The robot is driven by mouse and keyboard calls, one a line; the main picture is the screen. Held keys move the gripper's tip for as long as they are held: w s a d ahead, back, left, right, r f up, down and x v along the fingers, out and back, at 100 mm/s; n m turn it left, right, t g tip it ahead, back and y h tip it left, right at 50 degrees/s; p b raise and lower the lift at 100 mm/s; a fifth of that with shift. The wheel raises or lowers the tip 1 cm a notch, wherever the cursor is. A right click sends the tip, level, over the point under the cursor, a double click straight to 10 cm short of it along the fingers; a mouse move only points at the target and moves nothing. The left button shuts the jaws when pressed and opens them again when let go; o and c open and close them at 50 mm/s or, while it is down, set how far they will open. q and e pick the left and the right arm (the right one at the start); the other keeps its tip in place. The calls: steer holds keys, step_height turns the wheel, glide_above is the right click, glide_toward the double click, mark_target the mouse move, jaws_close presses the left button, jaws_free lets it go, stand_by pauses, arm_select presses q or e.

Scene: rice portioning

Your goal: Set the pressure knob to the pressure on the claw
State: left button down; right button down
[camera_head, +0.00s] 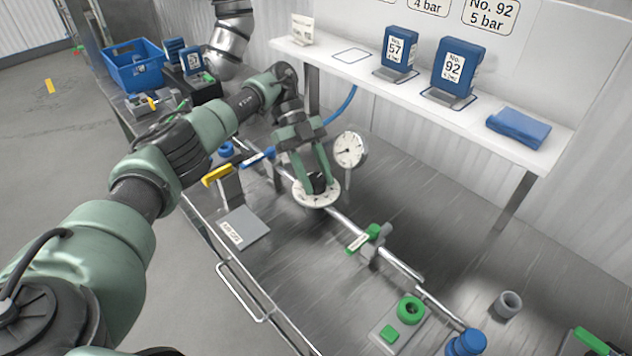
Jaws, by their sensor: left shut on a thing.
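The pressure knob (318,184) is black and sits at the middle of a round white dial (312,199) with marks around its rim, on the pipe along the bench. My left gripper (317,180) points down with its green fingers shut on the knob and hides part of it. The dial's setting cannot be read. A round white gauge (350,150) with a dark needle stands just right of the gripper. I cannot tell which thing is the claw. My right gripper is not in view.
A shelf (420,98) holds blue blocks labelled No. 57 (399,50) and No. 92 (458,68), and a blue cloth-like item (518,128). Wall signs read 4 bar and No. 92 5 bar. A yellow lever (216,175) and a green valve handle (363,239) flank the dial.

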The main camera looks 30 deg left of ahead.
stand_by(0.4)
arm_select(q)
steer(key=c, duration=0.9)
jaws_free()
